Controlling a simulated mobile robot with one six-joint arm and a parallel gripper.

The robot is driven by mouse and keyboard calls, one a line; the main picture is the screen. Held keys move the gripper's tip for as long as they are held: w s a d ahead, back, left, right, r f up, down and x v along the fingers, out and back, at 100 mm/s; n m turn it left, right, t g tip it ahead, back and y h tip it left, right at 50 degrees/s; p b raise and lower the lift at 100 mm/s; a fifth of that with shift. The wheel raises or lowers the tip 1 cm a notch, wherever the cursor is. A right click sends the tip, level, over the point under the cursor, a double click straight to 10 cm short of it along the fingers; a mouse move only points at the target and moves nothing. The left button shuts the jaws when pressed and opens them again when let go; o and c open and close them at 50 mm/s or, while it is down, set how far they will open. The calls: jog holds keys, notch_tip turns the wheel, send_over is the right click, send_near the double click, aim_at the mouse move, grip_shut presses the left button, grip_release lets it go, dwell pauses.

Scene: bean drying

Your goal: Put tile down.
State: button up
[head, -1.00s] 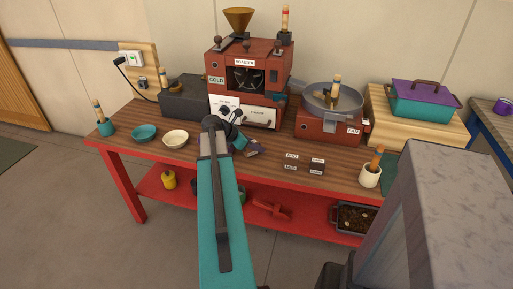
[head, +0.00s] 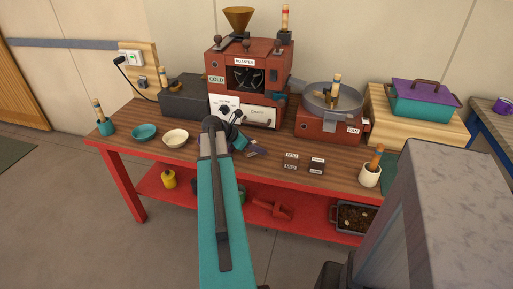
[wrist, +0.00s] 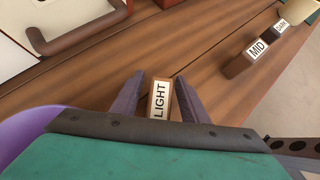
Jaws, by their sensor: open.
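The tile marked LIGHT (wrist: 159,101) lies between the two fingers of my gripper (wrist: 158,88) in the wrist view. The fingers stand apart on either side of it, open, with narrow gaps. The tile appears to rest on the wooden bench top (wrist: 150,50); its near end is hidden by my gripper. In the head view my gripper (head: 254,151) is low over the bench, in front of the roaster, and the LIGHT tile cannot be made out there. Tiles marked MID (wrist: 248,57) and DARK (wrist: 277,32) sit apart to the right.
The red roaster (head: 246,75) stands behind my gripper. The round cooling pan (head: 318,97) is to its right. A white cup (head: 370,176) with a wooden-handled tool stands at the right. Two bowls, teal (head: 144,132) and cream (head: 176,138), sit at the left. The bench's front edge is close.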

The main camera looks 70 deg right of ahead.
jog(key=shift+r, duration=0.15)
jog(key=v, duration=1.2)
dwell(0.6)
